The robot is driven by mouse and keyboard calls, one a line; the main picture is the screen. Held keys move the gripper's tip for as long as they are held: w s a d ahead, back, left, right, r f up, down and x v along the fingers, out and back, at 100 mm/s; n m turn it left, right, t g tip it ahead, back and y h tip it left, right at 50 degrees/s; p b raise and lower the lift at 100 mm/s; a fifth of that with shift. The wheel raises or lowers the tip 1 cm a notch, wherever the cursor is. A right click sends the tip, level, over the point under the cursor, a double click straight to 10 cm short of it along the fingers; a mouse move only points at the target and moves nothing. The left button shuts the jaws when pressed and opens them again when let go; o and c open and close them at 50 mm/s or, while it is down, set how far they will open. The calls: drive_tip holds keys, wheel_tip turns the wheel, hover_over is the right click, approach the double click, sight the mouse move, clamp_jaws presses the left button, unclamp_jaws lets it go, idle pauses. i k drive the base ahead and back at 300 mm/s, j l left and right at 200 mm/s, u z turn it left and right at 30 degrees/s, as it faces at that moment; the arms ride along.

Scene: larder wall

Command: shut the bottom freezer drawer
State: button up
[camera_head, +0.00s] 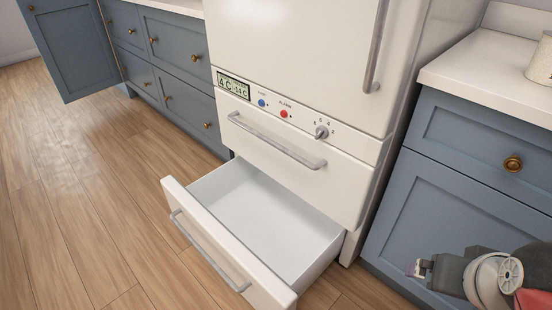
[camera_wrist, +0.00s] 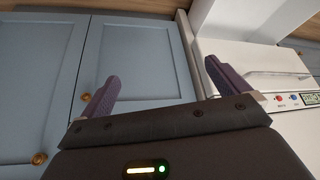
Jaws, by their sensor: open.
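The bottom freezer drawer (camera_head: 225,243) is pulled well out from the white fridge-freezer in the head view. Its inside looks white and empty, and a grey bar handle (camera_head: 207,252) runs across its front. My gripper (camera_head: 415,268) is at the lower right of the head view, in front of the blue cabinet and well to the right of the drawer, touching nothing that I can see. In the wrist view, my gripper (camera_wrist: 160,74) has its two purple fingers wide apart with nothing between them. The bottom drawer cannot be made out in the wrist view.
The upper freezer drawer (camera_head: 285,160) is shut, below a control panel (camera_head: 275,112) with buttons and a knob. A blue cabinet (camera_head: 455,190) with a white worktop stands at the right. At the left, a blue cabinet door (camera_head: 70,48) hangs open. The wooden floor (camera_head: 90,220) left of the drawer is clear.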

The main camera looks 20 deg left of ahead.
sight(269, 245)
drive_tip(key=u, duration=1.8)
drive_tip(key=i+u, duration=0.25)
drive_tip(key=u, duration=0.2)
drive_tip(key=i+u, duration=0.25)
drive_tip(key=u, duration=0.25)
